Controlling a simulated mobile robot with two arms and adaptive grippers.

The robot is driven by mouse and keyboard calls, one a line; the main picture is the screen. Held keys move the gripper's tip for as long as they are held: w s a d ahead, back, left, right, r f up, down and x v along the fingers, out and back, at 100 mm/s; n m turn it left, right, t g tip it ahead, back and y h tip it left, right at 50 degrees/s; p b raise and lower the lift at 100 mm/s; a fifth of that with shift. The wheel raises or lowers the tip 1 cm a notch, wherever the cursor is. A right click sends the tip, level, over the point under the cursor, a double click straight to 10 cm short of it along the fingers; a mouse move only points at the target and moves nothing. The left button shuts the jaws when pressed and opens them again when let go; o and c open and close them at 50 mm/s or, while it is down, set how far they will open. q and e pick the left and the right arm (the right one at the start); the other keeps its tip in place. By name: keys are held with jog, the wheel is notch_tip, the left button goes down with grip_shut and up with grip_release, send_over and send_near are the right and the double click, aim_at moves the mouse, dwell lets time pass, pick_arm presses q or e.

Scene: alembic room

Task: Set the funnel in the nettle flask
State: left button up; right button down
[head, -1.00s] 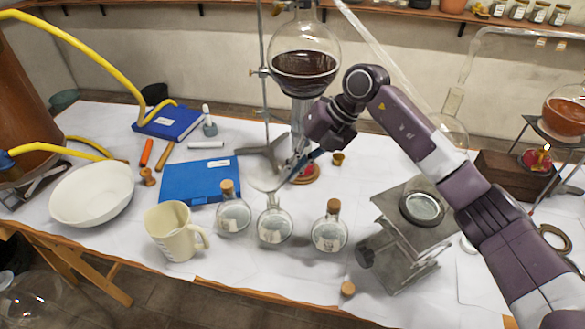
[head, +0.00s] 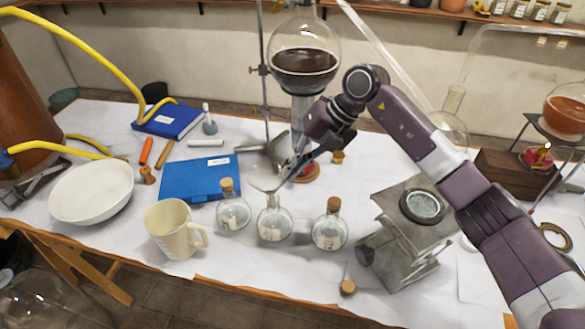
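A clear glass funnel (head: 266,180) is at the fingertips of my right gripper (head: 293,168), which looks shut on its right rim. The funnel is upright, directly over the uncorked middle flask (head: 275,226). Its stem meets the flask's neck, but I cannot tell how far it sits inside. Two similar round flasks with corks stand either side: the left flask (head: 233,216) and the right flask (head: 329,235). The flask labels are too small to read. My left gripper is not in view.
A cream mug (head: 175,231) stands left of the flasks, and a blue book (head: 199,181) lies behind them. A metal jack stand (head: 405,253) is at right. A loose cork (head: 347,288) lies near the front edge. A large flask of dark liquid (head: 305,62) hangs behind.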

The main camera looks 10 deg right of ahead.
jog(key=shift+f+b, duration=0.6)
jog(key=shift+f, duration=0.5)
dwell(1.9)
jog(key=c, duration=2.1)
grip_release()
jog(key=shift+r, duration=0.1)
jog(key=shift+r+p, duration=2.3)
jog(key=shift+r, duration=1.15)
